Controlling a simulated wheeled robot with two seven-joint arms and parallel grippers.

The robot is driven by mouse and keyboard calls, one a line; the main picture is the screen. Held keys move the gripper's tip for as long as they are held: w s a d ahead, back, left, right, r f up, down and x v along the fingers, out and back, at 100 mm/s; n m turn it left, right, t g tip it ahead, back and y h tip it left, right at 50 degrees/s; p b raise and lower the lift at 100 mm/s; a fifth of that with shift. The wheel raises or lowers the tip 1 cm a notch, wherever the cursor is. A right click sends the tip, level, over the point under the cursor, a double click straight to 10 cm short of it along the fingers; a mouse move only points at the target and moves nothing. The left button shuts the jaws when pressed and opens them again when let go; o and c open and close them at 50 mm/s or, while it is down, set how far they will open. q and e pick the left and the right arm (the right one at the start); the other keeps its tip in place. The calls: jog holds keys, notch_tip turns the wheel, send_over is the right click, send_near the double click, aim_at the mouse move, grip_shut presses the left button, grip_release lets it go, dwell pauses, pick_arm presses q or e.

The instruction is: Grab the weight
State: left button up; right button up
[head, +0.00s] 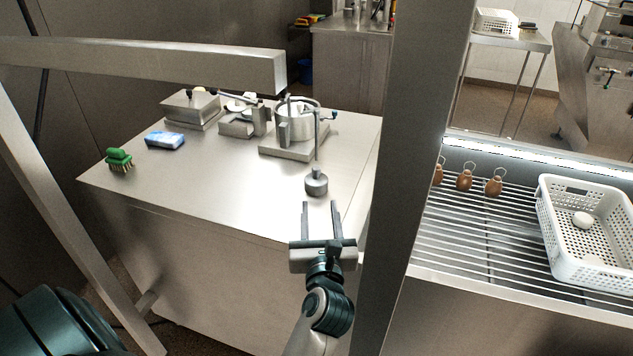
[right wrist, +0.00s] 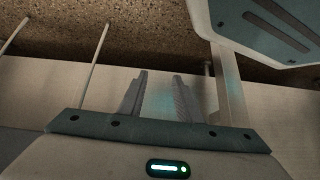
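A small dark grey weight (head: 316,183) with a knob on top stands upright near the front right edge of the metal table (head: 220,190). My left gripper (head: 319,206) is open and empty, just in front of the weight. Its two fingers point toward the weight, and I see no contact. In the right wrist view, my right gripper (right wrist: 158,78) has its fingers apart with nothing between them. The right gripper is not clearly visible in the head view.
A metal press with a pot (head: 293,122) stands behind the weight. A blue-white sponge (head: 165,140) and green brush (head: 119,160) lie at the left. A metal post (head: 405,150) rises right of my left gripper. A white perforated basket (head: 560,240) sits on a rack beyond it.

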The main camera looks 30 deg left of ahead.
pick_arm(q)
jog(key=p, duration=0.2)
send_near(316, 173)
jog(key=x, duration=0.5)
jog(key=shift+w+a+f, duration=0.1)
jog(key=shift+w, duration=0.15)
pick_arm(e)
jog(key=shift+g, duration=0.7)
jog(key=s, duration=0.1)
jog(key=s+d+f, duration=0.1)
jog(key=s, duration=0.1)
jog(key=s+d+f, duration=0.1)
jog(key=shift+s, duration=0.25)
pick_arm(q)
jog(key=shift+w+a, duration=0.2)
jog(key=shift+w, duration=0.1)
jog(key=x, duration=0.4)
jog(key=shift+w+a, duration=0.35)
jog(key=shift+w, duration=0.1)
pick_arm(e)
jog(key=s, duration=0.2)
jog(key=s+d+f, duration=0.1)
jog(key=shift+f+g+h, duration=0.1)
jog(key=shift+g+h, duration=0.2)
jog(key=shift+g, duration=0.1)
jog(key=shift+w, duration=0.15)
